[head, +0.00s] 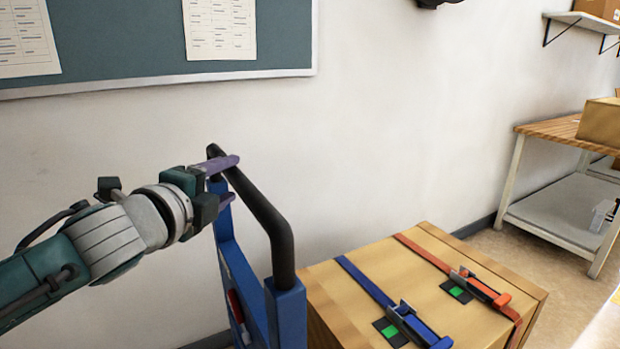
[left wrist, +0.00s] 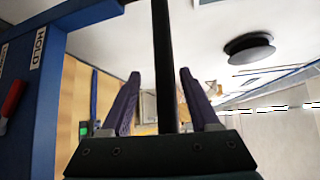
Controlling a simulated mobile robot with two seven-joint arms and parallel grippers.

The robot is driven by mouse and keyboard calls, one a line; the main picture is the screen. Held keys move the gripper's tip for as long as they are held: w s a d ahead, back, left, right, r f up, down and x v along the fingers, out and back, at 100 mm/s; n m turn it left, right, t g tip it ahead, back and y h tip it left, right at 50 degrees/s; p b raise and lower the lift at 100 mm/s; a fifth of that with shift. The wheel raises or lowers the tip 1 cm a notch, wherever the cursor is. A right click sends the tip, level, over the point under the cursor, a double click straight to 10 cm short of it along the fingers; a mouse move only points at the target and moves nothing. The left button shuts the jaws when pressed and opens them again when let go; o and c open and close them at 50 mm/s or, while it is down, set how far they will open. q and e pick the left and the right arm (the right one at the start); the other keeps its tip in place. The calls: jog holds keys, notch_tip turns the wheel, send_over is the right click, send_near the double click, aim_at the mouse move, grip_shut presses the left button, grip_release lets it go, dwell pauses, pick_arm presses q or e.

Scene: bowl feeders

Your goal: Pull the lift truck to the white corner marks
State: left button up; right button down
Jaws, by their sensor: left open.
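The lift truck has a blue frame (head: 286,312) and a black handle bar (head: 262,212); it stands near the wall with a wooden crate (head: 375,262) in front of it. My left gripper (head: 232,178) is at the upper left end of the handle, its purple fingers open. In the left wrist view the black bar (left wrist: 163,70) runs between the two spread fingers (left wrist: 158,100), with gaps on both sides. The blue frame with a "HOLD" label (left wrist: 40,48) shows at the left there. My right gripper is not in view. I cannot make out any white corner marks.
A blue strap (head: 364,280) and an orange strap (head: 425,253) cross the crate. A pale wall with a notice board (head: 130,38) is behind. A workbench (head: 552,128) stands at the right. Floor (head: 525,258) shows between crate and bench.

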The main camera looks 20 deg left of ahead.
pick_arm(q)
jog(key=s+r+p, duration=0.1)
jog(key=s, duration=0.9)
jog(key=shift+d+r, duration=0.2)
jog(key=shift+d, duration=0.25)
jog(key=shift+w, duration=0.1)
